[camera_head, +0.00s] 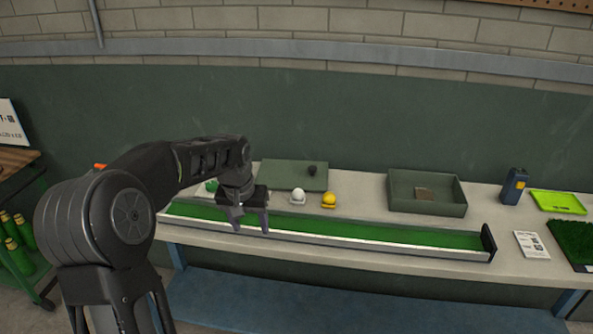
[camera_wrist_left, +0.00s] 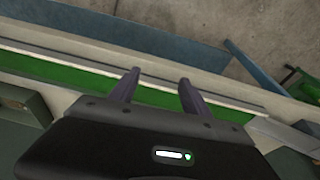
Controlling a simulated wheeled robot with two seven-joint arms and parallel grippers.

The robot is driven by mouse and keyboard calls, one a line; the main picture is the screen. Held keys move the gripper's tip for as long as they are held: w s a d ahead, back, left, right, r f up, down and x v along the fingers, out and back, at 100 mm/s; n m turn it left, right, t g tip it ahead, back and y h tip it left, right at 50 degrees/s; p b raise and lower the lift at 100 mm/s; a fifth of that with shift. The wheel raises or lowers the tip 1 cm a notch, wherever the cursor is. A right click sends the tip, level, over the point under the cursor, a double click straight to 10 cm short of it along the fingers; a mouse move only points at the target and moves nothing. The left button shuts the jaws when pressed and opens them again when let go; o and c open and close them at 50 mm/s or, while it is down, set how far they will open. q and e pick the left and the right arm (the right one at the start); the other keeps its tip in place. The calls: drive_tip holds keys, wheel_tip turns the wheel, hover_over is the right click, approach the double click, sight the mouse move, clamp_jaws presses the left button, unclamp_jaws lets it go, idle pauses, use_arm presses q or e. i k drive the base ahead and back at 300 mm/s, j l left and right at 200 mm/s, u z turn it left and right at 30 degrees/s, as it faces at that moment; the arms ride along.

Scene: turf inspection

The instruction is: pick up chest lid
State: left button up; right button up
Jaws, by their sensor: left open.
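The chest lid looks to be the flat dark green panel (camera_head: 275,172) with a small dark knob (camera_head: 312,169), lying at the back of the bench in the head view. An open dark green box (camera_head: 428,207), likely the chest, stands to its right with a small brownish piece inside. My left gripper (camera_head: 251,222) is open and empty, in front of and left of the lid, over the green strip. In the left wrist view its two fingers (camera_wrist_left: 158,78) are apart with nothing between them. My right gripper is not in view.
A long green turf channel (camera_head: 380,233) runs along the bench front. A white ball (camera_head: 298,195) and a yellow ball (camera_head: 329,199) sit on small stands between it and the lid. A dark blue device (camera_head: 514,187), green tray (camera_head: 558,202) and card (camera_head: 531,245) are at right.

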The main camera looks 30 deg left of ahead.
sight(279, 174)
drive_tip(key=i, duration=1.35)
